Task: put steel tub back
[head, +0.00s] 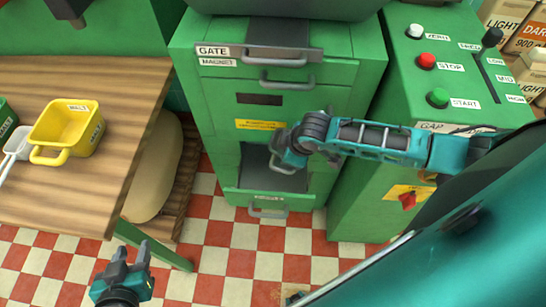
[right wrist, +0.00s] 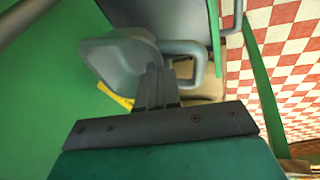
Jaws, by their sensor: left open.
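The grey steel tub (head: 258,160) is at the open recess in the front of the green cabinet, partly hidden by my right gripper (head: 290,155). In the right wrist view the tub (right wrist: 112,58) shows with its loop handle (right wrist: 203,62). The fingers of my right gripper (right wrist: 156,85) are close together at the handle and look shut on it. My left gripper (head: 125,268) is open and empty, low at the left, in front of the wooden table, away from the tub.
The green cabinet (head: 215,110) has a GATE handle on top and a lower drawer handle (head: 268,211). A control box (head: 440,70) with buttons stands to the right. On the wooden table (head: 100,185) is a yellow MALT tub (head: 65,125). A sack (head: 158,170) stands beside the cabinet.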

